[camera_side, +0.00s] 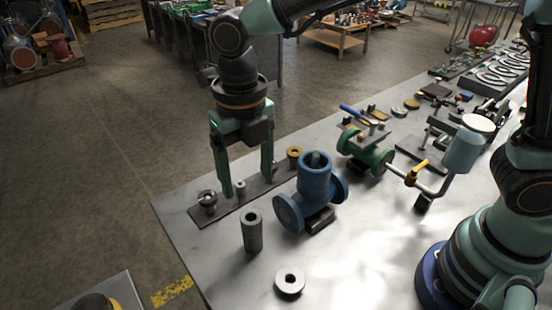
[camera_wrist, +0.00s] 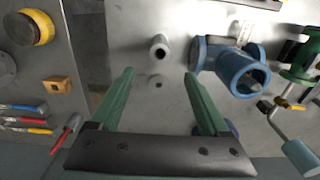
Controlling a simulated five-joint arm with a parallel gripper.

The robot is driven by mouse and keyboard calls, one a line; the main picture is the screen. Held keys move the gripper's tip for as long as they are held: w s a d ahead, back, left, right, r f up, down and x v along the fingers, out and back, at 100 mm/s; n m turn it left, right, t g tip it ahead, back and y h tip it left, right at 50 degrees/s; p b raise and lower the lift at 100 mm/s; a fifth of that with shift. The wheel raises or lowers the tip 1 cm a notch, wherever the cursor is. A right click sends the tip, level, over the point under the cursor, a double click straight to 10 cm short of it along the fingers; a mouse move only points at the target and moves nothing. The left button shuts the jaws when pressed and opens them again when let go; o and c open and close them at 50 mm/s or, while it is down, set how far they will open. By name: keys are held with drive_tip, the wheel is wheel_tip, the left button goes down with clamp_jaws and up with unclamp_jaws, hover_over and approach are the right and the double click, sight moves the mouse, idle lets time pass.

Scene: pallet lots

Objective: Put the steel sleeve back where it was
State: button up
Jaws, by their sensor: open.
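A tall grey hollow cylinder, which looks like the steel sleeve (camera_side: 252,232), stands upright on the bench left of the blue valve (camera_side: 316,180). The sleeve also shows in the wrist view (camera_wrist: 160,51), beyond my fingertips. My gripper (camera_side: 247,188) is open and empty, pointing down above the bench. In the side view its fingers overlap a dark strip (camera_side: 226,209) that carries a round steel fitting (camera_side: 208,202), a small pale piece (camera_side: 240,190) and a brass ring (camera_side: 294,153). Its exact height is hard to tell.
A short silver ring (camera_side: 290,287) lies near the front of the bench. The blue valve and a green valve (camera_side: 372,160) are obstacles to the right. A second table (camera_wrist: 40,85) with hand tools stands at the left in the wrist view. Bare bench surrounds the sleeve.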

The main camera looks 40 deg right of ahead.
drive_tip(key=s+d+r+m+t, duration=0.2)
drive_tip(key=d+m, duration=1)
drive_tip(key=m, duration=0.6)
drive_tip(key=s+d+r+m+t, duration=0.2)
drive_tip(key=d+m, duration=1)
drive_tip(key=m, duration=0.6)
wheel_tip(320, 180, up, 3)
drive_tip(key=shift+s+d+f+t, duration=0.1)
drive_tip(key=shift+s+d+t, duration=0.15)
drive_tip(key=shift+t, duration=0.55)
